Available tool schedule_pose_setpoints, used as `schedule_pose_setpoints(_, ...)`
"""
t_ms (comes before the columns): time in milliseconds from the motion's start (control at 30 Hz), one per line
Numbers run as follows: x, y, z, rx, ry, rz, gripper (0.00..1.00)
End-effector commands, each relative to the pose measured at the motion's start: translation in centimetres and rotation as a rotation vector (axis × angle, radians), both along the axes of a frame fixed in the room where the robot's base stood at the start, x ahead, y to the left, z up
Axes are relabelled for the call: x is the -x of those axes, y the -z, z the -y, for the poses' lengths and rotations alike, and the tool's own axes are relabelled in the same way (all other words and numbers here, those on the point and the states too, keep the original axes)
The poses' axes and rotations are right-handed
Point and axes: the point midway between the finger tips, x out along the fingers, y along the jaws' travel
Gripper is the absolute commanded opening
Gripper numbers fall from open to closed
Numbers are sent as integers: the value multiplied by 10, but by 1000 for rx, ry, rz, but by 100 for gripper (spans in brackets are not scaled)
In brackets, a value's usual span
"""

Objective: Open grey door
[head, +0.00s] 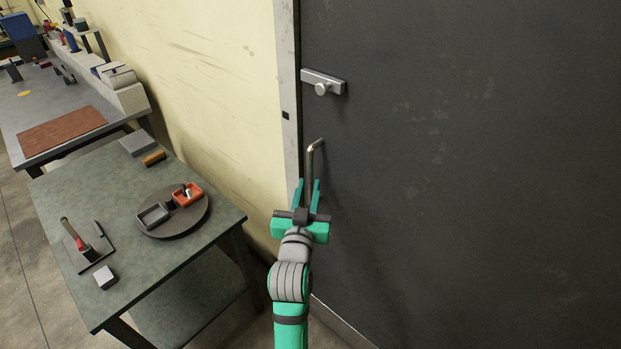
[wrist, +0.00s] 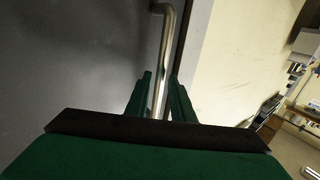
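The dark grey door (head: 470,150) fills the right of the head view and looks closed against its light frame. A metal bar handle (head: 312,158) stands upright near the door's left edge. It also shows in the wrist view (wrist: 167,30), running down between my fingers. My gripper (head: 309,182) is at the handle's lower part, with one green finger on each side of the bar. In the wrist view, my gripper (wrist: 160,82) has its fingers apart, with the bar between them and a gap showing by the left finger. The handle's lower end is hidden.
A silver latch (head: 323,83) sits on the door above the handle. A green-topped table (head: 120,190) with a round turntable (head: 175,225), bins and tools stands left of my arm. A longer bench (head: 85,105) runs behind it along the yellow wall.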

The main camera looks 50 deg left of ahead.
Motion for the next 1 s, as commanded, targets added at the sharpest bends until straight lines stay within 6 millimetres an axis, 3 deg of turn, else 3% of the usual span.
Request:
schedule_pose_setpoints(300,-26,0,-28,-1,-4,1,22)
schedule_pose_setpoints(667,-31,0,-29,-1,0,1,22)
schedule_pose_setpoints(767,-32,0,-28,-1,1,1,0)
schedule_pose_setpoints(1000,-32,0,-28,-1,2,1,0)
